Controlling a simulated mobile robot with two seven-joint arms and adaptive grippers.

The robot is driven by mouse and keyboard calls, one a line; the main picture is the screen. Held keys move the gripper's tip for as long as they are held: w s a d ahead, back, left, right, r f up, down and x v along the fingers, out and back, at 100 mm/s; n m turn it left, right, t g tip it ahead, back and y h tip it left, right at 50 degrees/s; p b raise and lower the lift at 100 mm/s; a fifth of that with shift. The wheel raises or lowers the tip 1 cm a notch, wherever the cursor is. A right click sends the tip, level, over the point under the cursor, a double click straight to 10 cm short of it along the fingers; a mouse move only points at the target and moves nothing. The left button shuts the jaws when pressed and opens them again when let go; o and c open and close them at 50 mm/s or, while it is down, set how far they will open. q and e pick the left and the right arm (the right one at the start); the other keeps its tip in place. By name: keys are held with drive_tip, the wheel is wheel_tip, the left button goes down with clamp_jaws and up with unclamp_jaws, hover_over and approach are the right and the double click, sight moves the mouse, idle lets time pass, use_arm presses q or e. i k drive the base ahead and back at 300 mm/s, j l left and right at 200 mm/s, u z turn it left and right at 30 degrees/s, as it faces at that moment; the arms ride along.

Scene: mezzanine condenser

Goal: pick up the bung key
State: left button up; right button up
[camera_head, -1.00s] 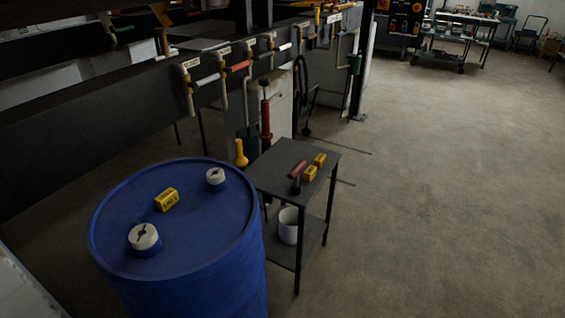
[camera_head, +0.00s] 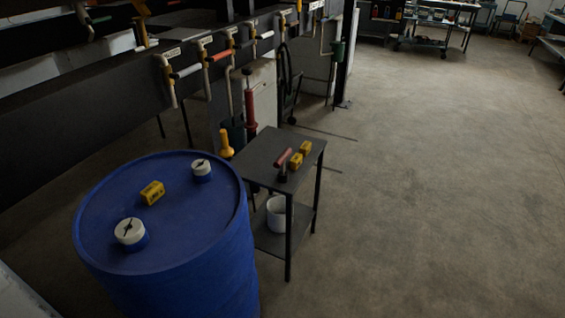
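The bung key (camera_head: 283,162), a small tool with a reddish-brown crossbar and a dark stem, stands on the top of the small dark side table (camera_head: 268,142). Its crossbar is uppermost and its foot rests on the table top. Two small yellow blocks (camera_head: 300,153) sit just to its right on the same top. Neither of my grippers is in the head view, so nothing is seen near the key.
A large blue drum (camera_head: 160,215) stands left of the table, with two white-capped bungs (camera_head: 130,232) and a yellow block (camera_head: 152,192) on its lid. A white bucket (camera_head: 277,213) is on the lower shelf. Pipes and valves line the back. Floor (camera_head: 430,200) is open at right.

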sight(280, 161)
drive_tip(key=u, duration=1.25)
drive_tip(key=i+l+u, duration=0.15)
drive_tip(key=l+u, duration=0.15)
drive_tip(key=l, duration=0.85)
drive_tip(key=l+u, duration=0.3)
drive_tip(key=l, duration=0.9)
